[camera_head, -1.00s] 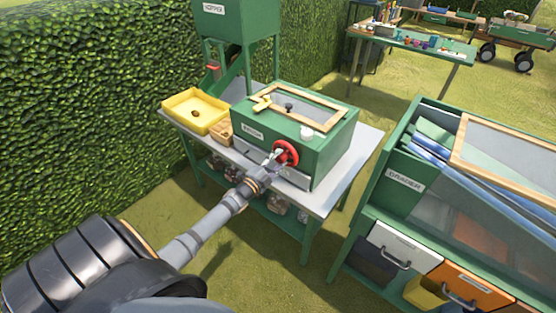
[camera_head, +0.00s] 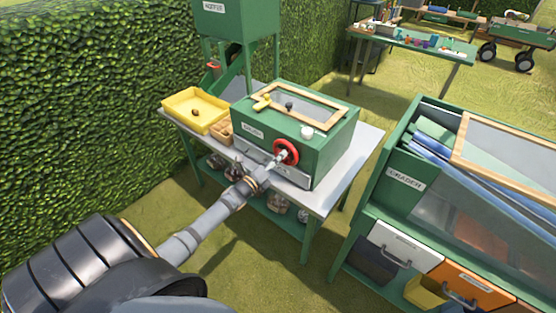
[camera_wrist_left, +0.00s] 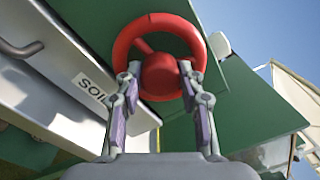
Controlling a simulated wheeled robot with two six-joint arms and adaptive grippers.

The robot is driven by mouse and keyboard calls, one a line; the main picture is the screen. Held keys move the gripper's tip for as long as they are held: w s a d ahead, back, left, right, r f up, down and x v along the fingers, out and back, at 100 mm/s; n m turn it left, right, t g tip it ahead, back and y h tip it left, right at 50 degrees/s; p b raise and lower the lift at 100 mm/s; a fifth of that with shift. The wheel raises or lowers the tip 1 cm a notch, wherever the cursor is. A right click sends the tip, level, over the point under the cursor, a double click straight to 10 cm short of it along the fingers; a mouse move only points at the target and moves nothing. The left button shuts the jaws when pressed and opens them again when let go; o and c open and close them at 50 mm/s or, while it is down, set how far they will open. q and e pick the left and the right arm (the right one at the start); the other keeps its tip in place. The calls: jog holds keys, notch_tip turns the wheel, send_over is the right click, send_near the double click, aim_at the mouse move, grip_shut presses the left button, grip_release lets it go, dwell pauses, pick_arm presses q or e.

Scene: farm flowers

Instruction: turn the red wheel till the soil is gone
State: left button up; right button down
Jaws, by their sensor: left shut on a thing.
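The red wheel (camera_head: 287,150) is on the front of a green box (camera_head: 322,155) with a wood-framed clear lid, on a grey-topped table. It also shows large in the left wrist view (camera_wrist_left: 143,36). My left gripper (camera_head: 275,160) reaches it from the front. In the left wrist view the fingers of the gripper (camera_wrist_left: 160,80) are closed on the wheel, one on each side of its lower part and hub. A label, partly readable as "SOI", is on the panel beside it. I cannot see any soil clearly inside the box. My right gripper is not in view.
A green cabinet (camera_head: 375,215) with drawers stands to the right. A hedge rises behind and left.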

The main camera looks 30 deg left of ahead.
pick_arm(q)
jog(key=m+b, duration=0.1)
jog(key=m, duration=0.5)
jog(key=shift+f+m, duration=0.1)
jog(key=shift+m, duration=0.2)
dwell(0.5)
jog(key=o, duration=1.2)
jog(key=s, duration=0.8)
jog(key=s+a, duration=0.1)
jog(key=s, duration=0.3)
jog(key=shift+a, duration=0.1)
